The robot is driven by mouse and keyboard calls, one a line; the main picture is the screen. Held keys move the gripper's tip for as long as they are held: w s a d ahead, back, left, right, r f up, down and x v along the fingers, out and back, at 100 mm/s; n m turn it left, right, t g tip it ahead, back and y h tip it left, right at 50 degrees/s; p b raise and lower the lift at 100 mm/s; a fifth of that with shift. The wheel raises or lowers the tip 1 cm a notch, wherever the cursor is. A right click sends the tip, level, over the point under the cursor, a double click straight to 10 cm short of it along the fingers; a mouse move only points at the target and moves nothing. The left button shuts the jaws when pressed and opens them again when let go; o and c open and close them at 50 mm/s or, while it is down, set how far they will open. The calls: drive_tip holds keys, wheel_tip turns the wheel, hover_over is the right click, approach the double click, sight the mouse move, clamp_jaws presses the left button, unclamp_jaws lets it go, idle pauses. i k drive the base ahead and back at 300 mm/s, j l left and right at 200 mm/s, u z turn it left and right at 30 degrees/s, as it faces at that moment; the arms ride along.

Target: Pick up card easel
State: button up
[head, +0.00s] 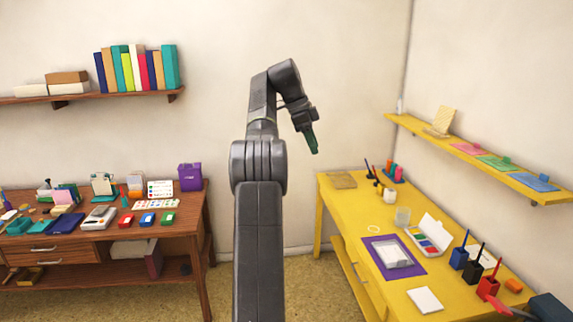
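Several small upright stands show in the head view, and I cannot tell for certain which is the card easel. One is a stand with a pale card (103,184) on the brown desk at left. Another is a beige upright piece (442,121) on the yellow wall shelf at right. My gripper (313,143) hangs in the air in the middle, pointing down and far from both. A dark green narrow shape shows at its tip; I cannot tell whether it is the fingers or a held thing.
The brown desk (186,222) is crowded with inkpads, boxes and a purple box (190,177). The yellow table (340,212) holds a purple mat (415,266), a paint box and pen cups. A book shelf (175,95) is at upper left. Open floor lies between the desks.

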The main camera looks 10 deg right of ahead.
sight(445, 115)
drive_tip(key=i+j+z, duration=0.1)
drive_tip(key=i, duration=1.6)
drive_tip(key=i+z, duration=0.4)
drive_tip(key=i, duration=0.15)
drive_tip(key=i+j+z, duration=0.15)
drive_tip(key=i+z, duration=0.25)
drive_tip(key=i, duration=0.15)
drive_tip(key=i+j+z, duration=0.4)
drive_tip(key=i, duration=0.15)
drive_tip(key=i+j+z, duration=0.15)
drive_tip(key=i+z, duration=0.25)
drive_tip(key=i+j+z, duration=0.2)
drive_tip(key=i+z, duration=0.2)
drive_tip(key=i+j+z, duration=0.4)
drive_tip(key=k+l, duration=0.05)
drive_tip(key=k, duration=0.05)
